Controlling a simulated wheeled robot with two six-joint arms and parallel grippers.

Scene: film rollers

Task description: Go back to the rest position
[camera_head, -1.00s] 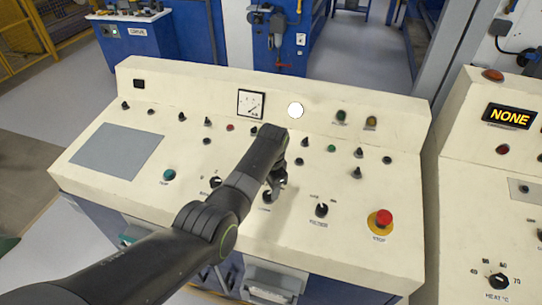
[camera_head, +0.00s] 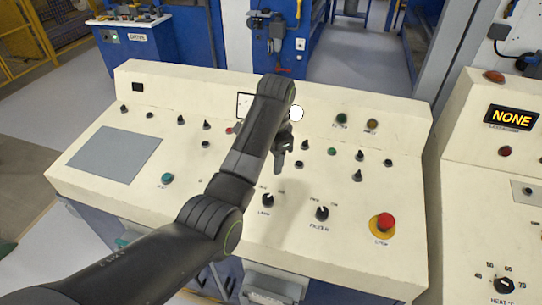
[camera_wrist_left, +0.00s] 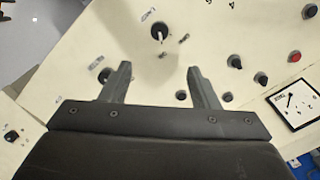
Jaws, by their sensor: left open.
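My left gripper (camera_head: 281,158) hangs above the cream control console (camera_head: 330,253), near the middle of its sloping panel. In the left wrist view its two fingers (camera_wrist_left: 160,82) are apart with nothing between them. A black rotary knob (camera_wrist_left: 159,31) lies beyond the fingertips in that view. In the head view the black knob (camera_head: 267,200) stands below and left of the gripper, apart from it. My left arm covers part of the panel and part of the dial gauge. My right gripper is not in view.
A red stop button (camera_head: 383,223) on a yellow base sits at the panel's right. Another knob (camera_head: 322,213) stands left of it. A second console with a lit NONE display (camera_head: 509,116) stands at the right. A flat grey plate (camera_head: 115,154) covers the panel's left.

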